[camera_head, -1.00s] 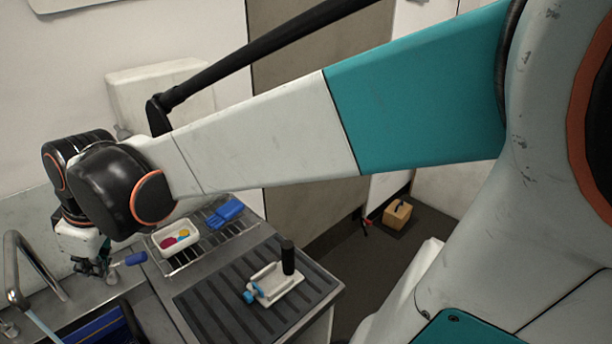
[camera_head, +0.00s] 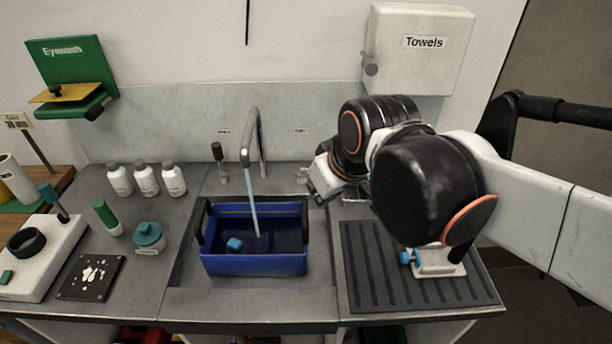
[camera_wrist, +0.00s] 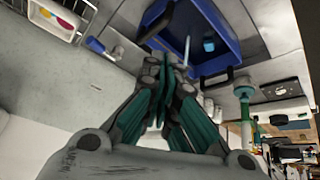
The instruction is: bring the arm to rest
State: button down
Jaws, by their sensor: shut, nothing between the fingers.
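My gripper (camera_head: 318,188) hangs at the end of my arm, to the right of the tap and above the counter behind the blue basin. In the wrist view its fingers (camera_wrist: 166,72) are together with nothing between them. My arm reaches in from the right, over the ribbed drainboard, with its elbow bent. My wrist and forearm hide part of the counter's right side.
The blue basin (camera_head: 254,262) stands in the sink under the running tap (camera_head: 247,150). A towel dispenser (camera_head: 419,50) hangs behind my arm. A blue-handled tool (camera_wrist: 96,45) and white tray (camera_wrist: 55,22) show in the wrist view.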

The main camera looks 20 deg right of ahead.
dwell(0.3)
jog(key=s+d+f+m+t+b, duration=0.1)
jog(key=s+f+m, duration=0.1)
jog(key=s, duration=0.3)
jog(key=shift+d+f+m+h, duration=0.3)
jog(key=shift+d+f+h, duration=0.1)
jog(key=shift+f, duration=0.05)
